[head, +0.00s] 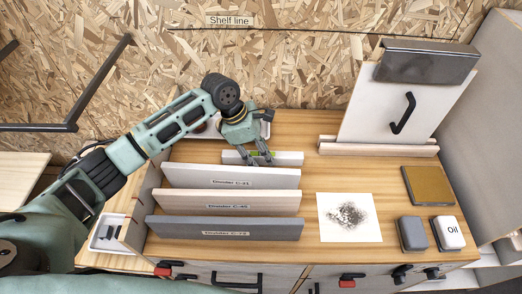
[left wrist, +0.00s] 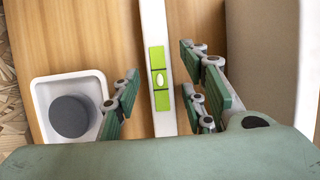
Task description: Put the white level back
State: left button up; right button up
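The white level (head: 290,158) is a long pale bar behind the row of dividers on the wooden worktop. In the left wrist view the level (left wrist: 154,25) runs up the picture, with a green vial block in its middle. My left gripper (head: 260,158) is over the level's middle. In the left wrist view the fingers of my left gripper (left wrist: 162,97) are open, one side on each side of the bar, with visible gaps. Whether the fingertips reach down beside the bar is hard to tell. My right gripper is not in view.
Three dividers, white (head: 190,176), pale wood (head: 180,198) and grey (head: 175,224), stand in front. A white tray with a dark round piece (left wrist: 70,116) lies beside the level. A paper with dark filings (head: 330,230), an oil block (head: 448,240) and a panel (head: 365,120) are at right.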

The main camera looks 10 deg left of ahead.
pick_arm(q)
jog(key=shift+r, duration=0.3)
jog(key=b+v, duration=0.1)
jog(key=v, duration=1)
jog(key=shift+a+r+b, duration=0.2)
jog(key=shift+r+b, duration=0.1)
jog(key=shift+s+f, duration=0.1)
